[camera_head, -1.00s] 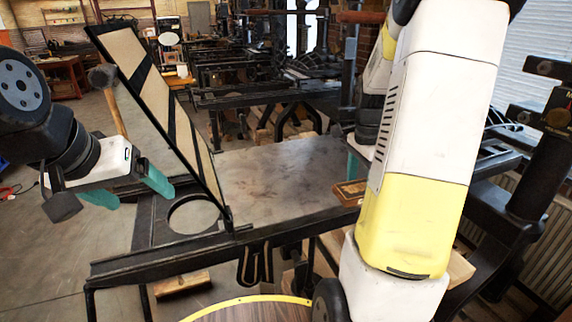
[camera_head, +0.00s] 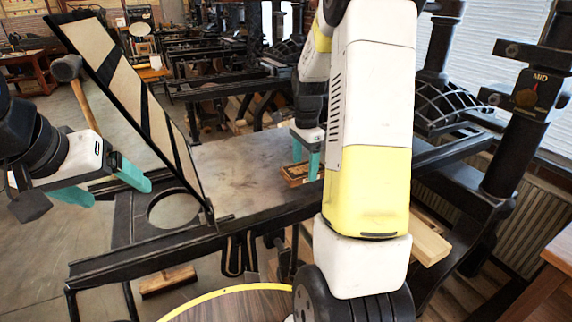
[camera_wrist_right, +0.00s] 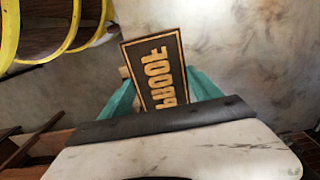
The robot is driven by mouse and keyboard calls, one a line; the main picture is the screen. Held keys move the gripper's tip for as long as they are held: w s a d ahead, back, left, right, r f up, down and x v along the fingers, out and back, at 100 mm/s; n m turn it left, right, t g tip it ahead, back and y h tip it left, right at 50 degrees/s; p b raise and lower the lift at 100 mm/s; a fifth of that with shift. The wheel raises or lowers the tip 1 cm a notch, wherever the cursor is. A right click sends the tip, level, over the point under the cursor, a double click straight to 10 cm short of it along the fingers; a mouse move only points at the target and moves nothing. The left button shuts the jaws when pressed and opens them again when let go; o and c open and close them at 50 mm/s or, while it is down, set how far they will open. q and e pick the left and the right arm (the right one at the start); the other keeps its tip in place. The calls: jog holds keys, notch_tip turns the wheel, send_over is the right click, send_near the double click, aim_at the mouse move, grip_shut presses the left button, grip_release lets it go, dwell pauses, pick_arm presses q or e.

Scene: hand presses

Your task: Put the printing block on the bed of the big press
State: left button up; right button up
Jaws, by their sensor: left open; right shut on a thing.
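The printing block (camera_head: 295,174) is a small brown block with a dark face. In the right wrist view the block (camera_wrist_right: 157,68) shows raised, mirrored gold letters. My right gripper (camera_head: 306,160) is shut on it, with a teal finger on either side. The block is at the right part of the grey, stained bed (camera_head: 235,165) of the big press, near its front edge. I cannot tell whether it touches the bed. My left gripper (camera_head: 104,186) is open and empty, left of the press. My right forearm hides the right end of the bed.
A black frame with tan strips (camera_head: 130,85) stands tilted up at the bed's left end. A black post (camera_head: 520,120) rises at the right. Most of the bed left of the block is clear.

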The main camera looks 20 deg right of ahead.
aim_at(303, 167)
jog(key=shift+w+a+f, duration=0.15)
jog(key=shift+w, duration=0.3)
jog(key=shift+f, duration=1.6)
jog(key=shift+f, duration=0.1)
jog(key=o, duration=1.7)
jog(key=shift+o, duration=0.2)
